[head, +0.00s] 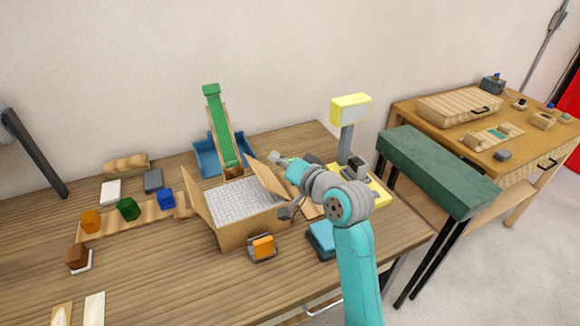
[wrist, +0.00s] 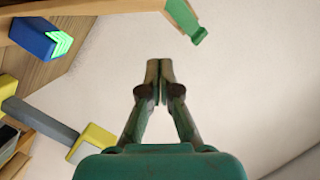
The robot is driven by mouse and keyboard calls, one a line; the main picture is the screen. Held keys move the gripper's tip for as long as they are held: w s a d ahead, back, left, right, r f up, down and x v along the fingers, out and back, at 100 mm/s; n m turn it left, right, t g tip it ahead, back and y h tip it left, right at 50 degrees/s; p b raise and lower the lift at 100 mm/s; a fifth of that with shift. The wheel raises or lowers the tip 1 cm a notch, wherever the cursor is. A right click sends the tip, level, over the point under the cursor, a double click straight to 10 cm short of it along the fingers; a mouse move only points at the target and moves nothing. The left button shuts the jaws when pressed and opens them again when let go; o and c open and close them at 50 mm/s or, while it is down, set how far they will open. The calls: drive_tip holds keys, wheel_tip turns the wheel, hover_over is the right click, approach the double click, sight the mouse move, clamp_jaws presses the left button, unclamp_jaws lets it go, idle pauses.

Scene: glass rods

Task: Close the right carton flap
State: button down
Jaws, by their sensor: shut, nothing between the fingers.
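The open cardboard carton (head: 240,236) stands on the table in the head view, with a pale grid-like surface inside. Its right flap (head: 268,180) stands up, tilted, along the right side. The left flap (head: 197,196) also stands raised. My gripper (head: 276,157) is just right of the right flap's upper end, pointing towards the wall; I cannot tell whether they touch. In the wrist view my gripper (wrist: 160,70) has its fingertips together with nothing between them.
A green tower (head: 219,125) with a blue tray (head: 208,160) stands behind the carton. A yellow-headed device (head: 351,108) stands right of my gripper. An orange block in a grey holder (head: 262,248) sits before the carton. Coloured blocks line the board at left.

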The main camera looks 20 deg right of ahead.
sight(265, 178)
drive_tip(key=shift+x, duration=0.85)
drive_tip(key=shift+s+a+f, duration=0.25)
drive_tip(key=shift+a+f, duration=0.65)
drive_tip(key=shift+a, duration=0.1)
drive_tip(key=shift+a+f, duration=0.4)
drive_tip(key=shift+a, duration=0.05)
drive_tip(key=a+f+n, duration=0.1)
drive_tip(key=a+f+n+h, duration=0.1)
drive_tip(key=a+n, duration=0.1)
drive_tip(key=shift+s+f+g, duration=0.1)
drive_tip(key=shift+g, duration=0.2)
drive_tip(key=shift+a+f+n+h, duration=0.25)
drive_tip(key=shift+f+n+h, duration=0.2)
drive_tip(key=shift+n, duration=0.35)
